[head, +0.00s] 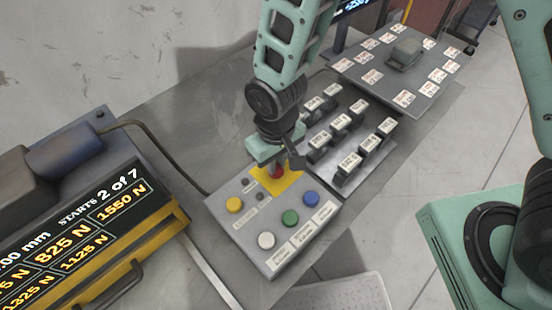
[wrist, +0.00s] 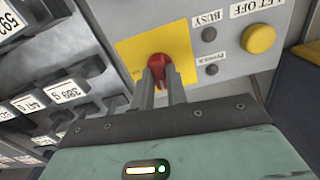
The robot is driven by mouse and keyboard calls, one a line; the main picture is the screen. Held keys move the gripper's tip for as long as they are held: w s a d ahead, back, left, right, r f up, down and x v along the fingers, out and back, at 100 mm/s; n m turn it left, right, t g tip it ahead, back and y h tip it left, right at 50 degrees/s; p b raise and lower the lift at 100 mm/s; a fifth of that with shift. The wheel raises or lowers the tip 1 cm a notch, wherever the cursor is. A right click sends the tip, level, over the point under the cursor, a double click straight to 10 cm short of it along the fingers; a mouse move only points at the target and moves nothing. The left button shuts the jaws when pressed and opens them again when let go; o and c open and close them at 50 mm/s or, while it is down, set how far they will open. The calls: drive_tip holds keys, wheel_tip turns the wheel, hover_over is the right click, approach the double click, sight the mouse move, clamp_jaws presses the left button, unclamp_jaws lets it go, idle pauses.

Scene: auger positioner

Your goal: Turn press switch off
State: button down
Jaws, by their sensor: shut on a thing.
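The press switch is a red knob (wrist: 158,62) on a yellow plate (wrist: 185,44) of the grey control box. In the head view the yellow plate (head: 290,181) shows at the box's far corner, and the red knob (head: 277,170) is mostly hidden by my gripper. My gripper (wrist: 160,80) reaches onto the knob, with its two grey fingers on either side of it, shut on it. In the head view my gripper (head: 276,160) comes down from above. Labels beside the plate read BUSY and POWER, next to dark lamps.
The control box (head: 222,210) also carries yellow (head: 234,204), white (head: 266,240), green (head: 290,217) and blue (head: 311,198) buttons. Labelled dark blocks (head: 345,150) stand close behind it. A display panel (head: 80,250) is at left, a card-covered plate (head: 355,66) at back.

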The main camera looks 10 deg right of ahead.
drive_tip(key=shift+n, duration=0.6)
drive_tip(key=c, duration=1.4)
unclamp_jaws()
wheel_tip(320, 180, up, 18)
drive_tip(key=shift+f+b, duration=0.25)
drive_tip(key=shift+b, duration=0.1)
drive_tip(key=s+d+r, duration=0.1)
drive_tip(key=s+d, duration=0.7)
drive_tip(key=s, duration=0.3)
drive_tip(key=shift+s+r+n+y, duration=0.15)
drive_tip(key=shift+r+n+y, duration=0.1)
drive_tip(key=shift+n+y, duration=0.05)
